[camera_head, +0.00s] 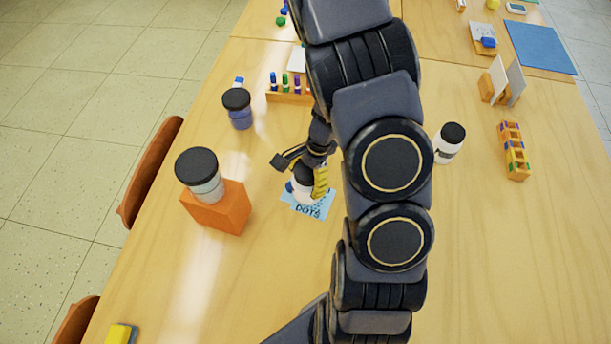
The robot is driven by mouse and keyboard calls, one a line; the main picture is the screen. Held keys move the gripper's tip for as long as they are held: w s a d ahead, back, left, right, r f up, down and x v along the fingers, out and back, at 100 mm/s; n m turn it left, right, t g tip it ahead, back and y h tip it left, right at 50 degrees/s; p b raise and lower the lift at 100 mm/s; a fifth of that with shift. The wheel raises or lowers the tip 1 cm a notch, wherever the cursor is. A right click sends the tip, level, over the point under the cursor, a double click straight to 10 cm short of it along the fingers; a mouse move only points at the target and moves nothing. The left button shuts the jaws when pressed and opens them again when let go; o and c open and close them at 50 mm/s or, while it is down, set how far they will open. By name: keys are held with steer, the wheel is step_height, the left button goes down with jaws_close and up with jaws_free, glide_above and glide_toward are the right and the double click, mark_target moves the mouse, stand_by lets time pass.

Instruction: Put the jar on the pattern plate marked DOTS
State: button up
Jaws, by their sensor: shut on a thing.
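My gripper (311,178) is shut on a small white jar (303,195) with a dark lid. The arm and fingers hide part of the jar. The jar is at the light blue pattern plate marked DOTS (322,208), overlapping its upper part in the picture. I cannot tell whether the jar touches the plate or is held just above it. The word DOTS shows along the plate's near edge.
A black-lidded jar (203,188) stands on an orange block (230,208) at left. A blue jar (240,118) stands behind it, near a wooden marker rack (289,97). Another white jar (446,152) stands right of my arm. The near right tabletop (510,270) is clear.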

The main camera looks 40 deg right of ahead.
steer(key=shift+f, duration=0.25)
steer(key=shift+f, duration=0.3)
steer(key=o, duration=1.1)
steer(key=v, duration=1.2)
steer(key=shift+r, duration=0.4)
steer(key=s+a+r+n+g+h, duration=0.1)
steer(key=s+a+r+n, duration=0.5)
steer(key=a+r+n, duration=0.4)
steer(key=s+a+r+n+h, duration=0.1)
steer(key=s+a+n+h, duration=0.1)
steer(key=s+a+n, duration=0.3)
steer(key=s+n, duration=0.3)
steer(key=s, duration=0.2)
steer(key=shift+a+r+g+h, duration=0.25)
steer(key=shift+r+g+h, duration=0.05)
steer(key=shift+r, duration=0.05)
